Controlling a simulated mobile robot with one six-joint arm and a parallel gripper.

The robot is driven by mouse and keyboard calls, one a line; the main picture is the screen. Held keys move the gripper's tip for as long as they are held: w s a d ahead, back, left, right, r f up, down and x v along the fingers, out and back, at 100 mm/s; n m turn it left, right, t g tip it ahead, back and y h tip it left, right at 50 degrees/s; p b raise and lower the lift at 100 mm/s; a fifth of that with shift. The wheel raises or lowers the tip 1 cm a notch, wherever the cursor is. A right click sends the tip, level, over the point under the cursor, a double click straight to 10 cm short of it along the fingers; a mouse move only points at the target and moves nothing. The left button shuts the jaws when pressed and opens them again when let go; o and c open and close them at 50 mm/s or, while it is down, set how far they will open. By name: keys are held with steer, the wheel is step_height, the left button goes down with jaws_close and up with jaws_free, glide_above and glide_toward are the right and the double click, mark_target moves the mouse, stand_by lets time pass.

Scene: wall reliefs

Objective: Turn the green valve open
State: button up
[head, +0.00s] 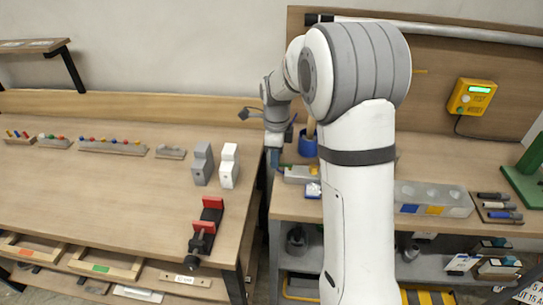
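I cannot make out a green valve with certainty. A small grey block (298,175) with a greenish part at its left end and a yellow part at its right lies near the left edge of the right bench; it is too small to tell if this is the valve. My gripper (275,155) points down at the gap between the benches, just left of this block. It looks apart from the block, but I cannot be sure. Its fingers are too small and dark to show whether they are open. My arm hides the middle of the right bench.
A blue cup (308,142) stands behind the block. A red-and-black vise (207,228) and two upright blocks (203,164) (229,166) stand on the left bench (110,195). A yellow meter (471,97) hangs on the back panel. A green stand (524,178) is at far right.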

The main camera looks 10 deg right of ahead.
steer(key=shift+o, duration=0.4)
steer(key=shift+s, duration=0.1)
step_height(320, 180, up, 8)
steer(key=shift+f, duration=0.15)
